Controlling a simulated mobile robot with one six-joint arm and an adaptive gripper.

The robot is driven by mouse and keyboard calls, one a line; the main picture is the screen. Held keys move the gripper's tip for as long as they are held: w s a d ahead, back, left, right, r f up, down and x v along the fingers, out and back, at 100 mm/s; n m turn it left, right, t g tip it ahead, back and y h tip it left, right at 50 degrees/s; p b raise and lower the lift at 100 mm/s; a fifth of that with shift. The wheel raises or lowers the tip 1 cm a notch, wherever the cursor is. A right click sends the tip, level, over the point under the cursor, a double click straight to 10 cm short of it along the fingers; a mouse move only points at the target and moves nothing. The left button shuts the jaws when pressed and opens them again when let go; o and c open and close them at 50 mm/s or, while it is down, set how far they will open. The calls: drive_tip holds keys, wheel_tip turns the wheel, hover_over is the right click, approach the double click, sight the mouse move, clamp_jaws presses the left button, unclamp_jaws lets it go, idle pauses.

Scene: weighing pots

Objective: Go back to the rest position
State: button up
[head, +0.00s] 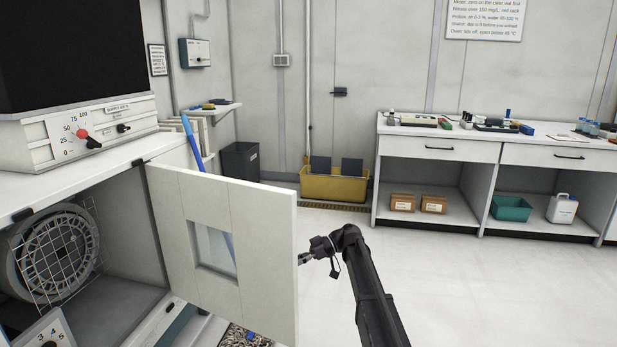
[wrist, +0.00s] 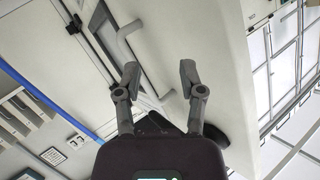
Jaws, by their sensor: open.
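My gripper (head: 306,257) is at the right edge of the open white door (head: 267,240) in the head view, partly hidden behind that edge. In the wrist view my gripper (wrist: 160,72) has its two fingers spread apart with nothing between them. A pale panel fills much of the wrist view behind the fingers, with a grey bar handle (wrist: 122,40) at upper left. I cannot tell whether any finger touches the door. My dark arm comes up from the bottom of the head view.
The door, with a small window, stands open from the cabinet at left, which holds a round fan (head: 55,250) behind a wire guard. A blue rod (head: 192,143) rises behind the door. A yellow bin (head: 333,187) and a white bench (head: 480,135) stand farther back. The floor at right is clear.

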drive_tip(key=s+d+f+m+t+h, duration=0.2)
drive_tip(key=s+d+f+m+h, duration=0.4)
drive_tip(key=s, duration=0.3)
drive_tip(key=s+d+f+m+t+h, duration=0.1)
drive_tip(key=s+d+f+m+h, duration=0.2)
drive_tip(key=s+d+m, duration=0.45)
drive_tip(key=s+d+f+m+t+h, duration=0.2)
drive_tip(key=s+d+f+m+h, duration=0.4)
drive_tip(key=s, duration=0.6)
wheel_tip(320, 180, up, 39)
drive_tip(key=n+y+p, duration=0.1)
drive_tip(key=n+p, duration=0.1)
drive_tip(key=p, duration=3.5)
drive_tip(key=shift+w+d, duration=0.3)
drive_tip(key=shift+w, duration=0.1)
drive_tip(key=shift+r, duration=0.1)
